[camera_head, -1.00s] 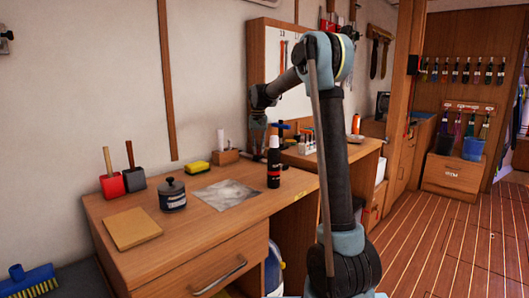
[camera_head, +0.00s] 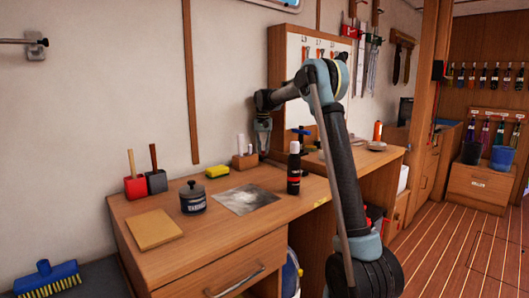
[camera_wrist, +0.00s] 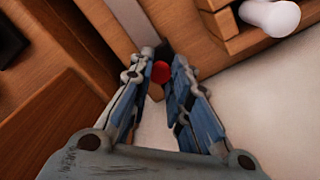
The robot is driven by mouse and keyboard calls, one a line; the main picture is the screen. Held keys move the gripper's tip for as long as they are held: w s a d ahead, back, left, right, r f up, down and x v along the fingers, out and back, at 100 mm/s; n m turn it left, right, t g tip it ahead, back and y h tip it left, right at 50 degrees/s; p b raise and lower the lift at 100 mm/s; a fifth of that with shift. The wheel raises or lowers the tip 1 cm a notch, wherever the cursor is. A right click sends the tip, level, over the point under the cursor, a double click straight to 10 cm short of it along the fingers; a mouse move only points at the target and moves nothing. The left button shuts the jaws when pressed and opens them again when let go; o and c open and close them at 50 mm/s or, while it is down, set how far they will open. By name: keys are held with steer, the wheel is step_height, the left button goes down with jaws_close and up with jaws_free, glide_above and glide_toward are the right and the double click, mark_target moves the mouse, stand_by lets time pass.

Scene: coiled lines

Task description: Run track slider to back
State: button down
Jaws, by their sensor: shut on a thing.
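My gripper (camera_wrist: 161,75) reaches down at the back of the wooden desk (camera_head: 185,262), close to the wall. In the wrist view its two fingers are closed in on a small red piece, which I take for the track slider (camera_wrist: 160,72). A dark part shows just beyond the red piece, between the fingertips. A grey strip (camera_wrist: 131,22), perhaps the track, runs from the upper edge of the wrist view to the fingertips. In the head view my gripper (camera_head: 264,152) hides the slider, and the track cannot be made out there.
A wooden holder with white items (camera_head: 245,161) stands just left of my gripper. A dark bottle (camera_head: 294,170) stands to its right front. The desk's front right is clear.

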steer(key=c, duration=1.5)
jaws_free()
steer(key=shift+o, duration=0.2)
steer(key=shift+r, duration=0.15)
step_height(320, 180, up, 12)
steer(key=shift+f, duration=0.2)
steer(key=shift+d, duration=0.1)
